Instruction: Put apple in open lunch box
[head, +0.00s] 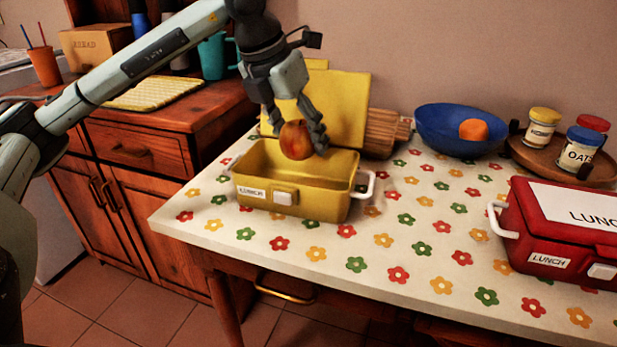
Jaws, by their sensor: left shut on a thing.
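My left gripper (297,137) is shut on a red-orange apple (295,141). It holds the apple above the opening of the yellow lunch box (322,204). The box stands on the flowered table with its yellow lid (348,98) raised behind the apple. The box has a white "LUNCH" label, a light latch at the front and a white handle on its right side. The front wall hides the bottom of the box. My right gripper is not in view.
A closed red lunch box (560,233) stands at the right. A blue bowl (452,130) with an orange fruit (473,130) and a wooden tray (548,157) of jars stand at the back. The table's middle (415,215) is clear.

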